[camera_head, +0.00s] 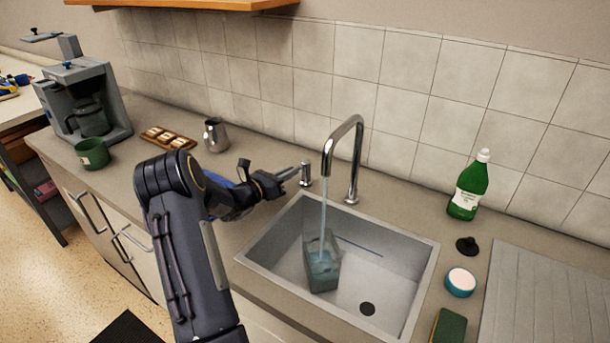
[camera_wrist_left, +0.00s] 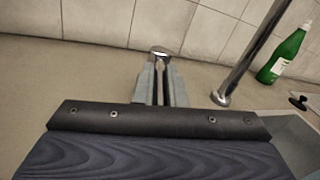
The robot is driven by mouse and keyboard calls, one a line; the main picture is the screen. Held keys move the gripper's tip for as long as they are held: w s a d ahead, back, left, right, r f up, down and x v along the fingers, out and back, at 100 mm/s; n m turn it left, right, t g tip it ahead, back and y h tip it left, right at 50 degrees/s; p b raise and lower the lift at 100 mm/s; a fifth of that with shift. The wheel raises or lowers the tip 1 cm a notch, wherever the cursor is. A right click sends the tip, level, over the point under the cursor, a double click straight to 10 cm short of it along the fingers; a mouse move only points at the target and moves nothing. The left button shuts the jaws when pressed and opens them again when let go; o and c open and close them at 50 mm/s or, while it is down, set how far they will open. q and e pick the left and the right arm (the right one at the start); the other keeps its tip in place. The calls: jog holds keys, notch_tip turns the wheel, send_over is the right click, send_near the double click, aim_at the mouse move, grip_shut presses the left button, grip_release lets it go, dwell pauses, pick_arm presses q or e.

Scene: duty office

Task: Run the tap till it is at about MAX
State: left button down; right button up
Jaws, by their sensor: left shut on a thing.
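The chrome tap (camera_head: 344,150) stands behind the sink, and a stream of water runs from its spout. The stream falls into a clear jug (camera_head: 333,278) standing in the sink (camera_head: 427,285). Bluish water shows in the jug's lower part; a MAX mark cannot be made out at this size. My left gripper (camera_head: 298,173) is shut on the small chrome tap handle (camera_head: 306,181), left of the spout. In the left wrist view the fingers (camera_wrist_left: 161,85) close around the handle, whose round top (camera_wrist_left: 160,52) shows beyond them. My right gripper is not in view.
A green bottle (camera_head: 468,188), a black plug (camera_head: 466,245), a round white-and-blue tub (camera_head: 461,281) and a sponge (camera_head: 449,327) lie right of the sink.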

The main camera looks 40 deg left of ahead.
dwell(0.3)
pick_arm(q)
jog(key=c, duration=1.5)
grip_release()
jog(key=shift+s, duration=0.1)
jog(key=shift+s+a+f, duration=0.1)
jog(key=shift+s+a, duration=0.05)
jog(key=shift+s, duration=0.2)
jog(key=s, duration=0.2)
jog(key=s+b, duration=0.1)
jog(key=s, duration=0.1)
jog(key=s+a, duration=0.1)
jog(key=s, duration=0.1)
jog(key=shift+s+b, duration=0.35)
jog(key=shift+s, duration=0.05)
